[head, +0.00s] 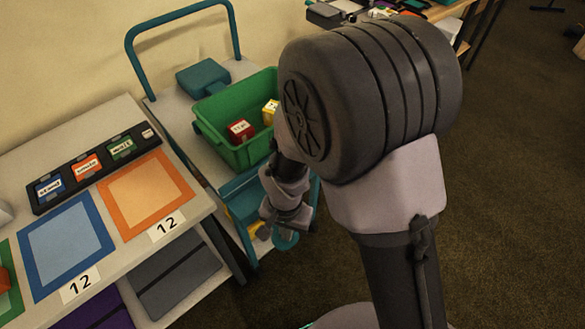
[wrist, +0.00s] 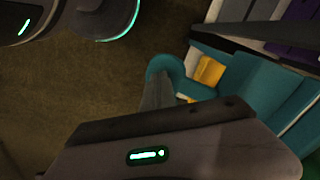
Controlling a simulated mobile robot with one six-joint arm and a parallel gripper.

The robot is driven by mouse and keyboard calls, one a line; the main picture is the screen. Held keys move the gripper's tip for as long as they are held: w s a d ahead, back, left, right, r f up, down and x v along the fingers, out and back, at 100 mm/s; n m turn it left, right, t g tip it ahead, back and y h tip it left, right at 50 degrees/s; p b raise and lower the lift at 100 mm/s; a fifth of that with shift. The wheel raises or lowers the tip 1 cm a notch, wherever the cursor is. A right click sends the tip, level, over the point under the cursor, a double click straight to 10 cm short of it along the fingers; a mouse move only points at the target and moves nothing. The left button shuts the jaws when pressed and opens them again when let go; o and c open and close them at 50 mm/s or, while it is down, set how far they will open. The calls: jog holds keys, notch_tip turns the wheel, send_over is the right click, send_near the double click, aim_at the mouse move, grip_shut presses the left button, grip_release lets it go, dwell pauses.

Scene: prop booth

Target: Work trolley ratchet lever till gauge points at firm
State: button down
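The work trolley (head: 160,98) stands left of my arm, with a pale deck, a tall teal handle and teal front panels. My gripper (head: 287,222) is low at its front end, next to a rounded teal part (head: 286,241). That teal part also shows in the wrist view (wrist: 165,66), with a grey bar below it; I cannot tell whether this is the ratchet lever or whether I touch it. A yellow patch (wrist: 208,70) shows on the teal front. My fingertips are not clear in either view. I can make out no gauge face or pointer.
A green crate (head: 212,125) on the trolley holds a red block (head: 240,130) and a yellow block (head: 270,112). A teal box (head: 203,77) sits behind it. A table (head: 205,200) with coloured square mats stands at left. Open carpet (head: 510,200) lies to the right.

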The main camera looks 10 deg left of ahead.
notch_tip(320, 180, up, 9)
jog(key=p, duration=0.6)
jog(key=shift+f, duration=0.1)
dwell(1.1)
jog(key=w+d+r+m+t+y, duration=0.15)
jog(key=d+r, duration=0.45)
jog(key=r, duration=0.7)
jog(key=s+d+r+t, duration=0.2)
jog(key=s+d+r, duration=0.2)
jog(key=r, duration=0.3)
jog(key=s+d+r+t, duration=0.2)
jog(key=s+d+r, duration=0.2)
jog(key=d+r, duration=0.2)
jog(key=shift+s+r+m, duration=0.35)
jog(key=shift+r+m, duration=0.1)
